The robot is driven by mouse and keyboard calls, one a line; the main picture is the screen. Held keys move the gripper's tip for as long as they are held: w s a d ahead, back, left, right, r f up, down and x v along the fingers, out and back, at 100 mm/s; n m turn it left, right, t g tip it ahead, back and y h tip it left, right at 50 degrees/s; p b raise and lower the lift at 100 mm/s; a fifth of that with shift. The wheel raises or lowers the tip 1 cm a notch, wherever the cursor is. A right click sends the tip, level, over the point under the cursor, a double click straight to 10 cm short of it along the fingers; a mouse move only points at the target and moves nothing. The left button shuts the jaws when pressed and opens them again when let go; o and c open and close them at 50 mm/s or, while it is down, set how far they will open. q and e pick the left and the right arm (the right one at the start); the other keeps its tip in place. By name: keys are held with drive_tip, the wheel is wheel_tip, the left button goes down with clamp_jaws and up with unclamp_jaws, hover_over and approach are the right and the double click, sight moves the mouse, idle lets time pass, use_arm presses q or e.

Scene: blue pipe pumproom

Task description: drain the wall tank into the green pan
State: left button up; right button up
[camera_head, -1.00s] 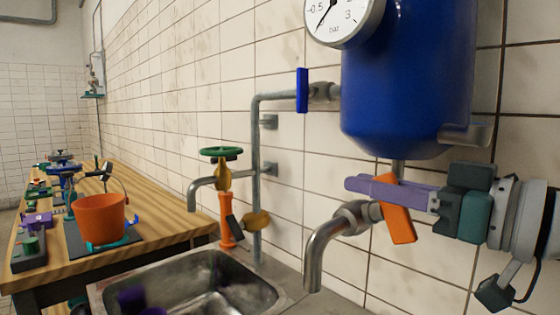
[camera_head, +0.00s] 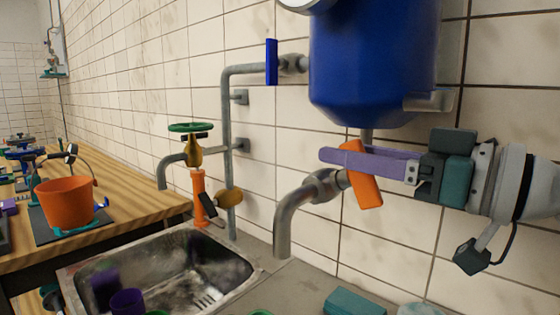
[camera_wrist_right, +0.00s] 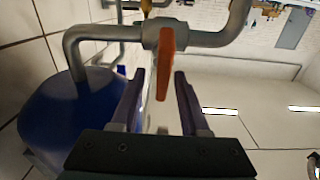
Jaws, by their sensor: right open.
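The blue wall tank (camera_head: 370,65) hangs on the tiled wall; it also shows in the right wrist view (camera_wrist_right: 62,115). A grey pipe below it leads to a bent spout (camera_head: 288,220) with an orange lever (camera_head: 366,185). My right gripper (camera_head: 324,156) has purple fingers and is open at the lever. In the right wrist view the orange lever (camera_wrist_right: 165,60) stands between the two spread fingers (camera_wrist_right: 159,73), with gaps on both sides. I cannot make out the green pan for sure; only small green edges show at the bottom of the head view. My left gripper is not in view.
A blue lever (camera_head: 271,62) sits on the tank's side pipe. A green handwheel (camera_head: 191,127) tops a tap over the metal sink (camera_head: 232,262), where purple cups lie. A teal block (camera_head: 352,303) is on the counter. An orange bucket (camera_head: 66,205) stands on the wooden bench.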

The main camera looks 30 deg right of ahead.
drive_tip(key=b+v, duration=0.4)
drive_tip(key=v, duration=0.4)
drive_tip(key=shift+s+b, duration=0.15)
drive_tip(key=shift+b, duration=0.25)
idle(0.4)
